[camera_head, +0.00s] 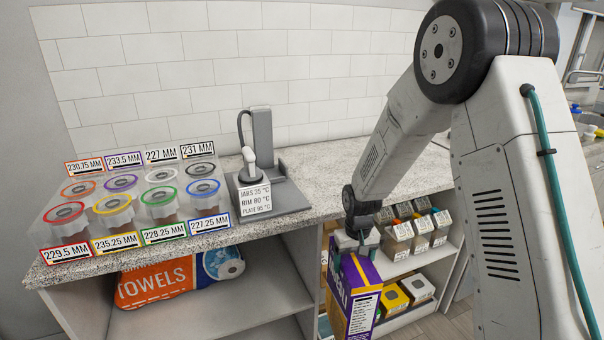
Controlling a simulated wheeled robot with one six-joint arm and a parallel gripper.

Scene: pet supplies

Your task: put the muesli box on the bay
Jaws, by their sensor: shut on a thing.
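The muesli box (350,301) is purple with a yellow edge and white lettering, partly cut off by the bottom of the picture. My gripper (354,246) is shut on its top edge from above, and the box hangs upright, slightly turned. It is in front of the cabinet, below counter height. No part is labelled as the bay. An open shelf bay (235,300) under the counter, left of the box, has bare board at its right. Another shelf section lies right of the box. The lower end of the box is out of view.
A paper towels pack (180,278) lies on the left shelf. Several cartons (415,235) and yellow and white boxes (400,297) fill the right shelves. The counter (330,190) carries lidded jars (115,205) with number labels and a grey device (262,170).

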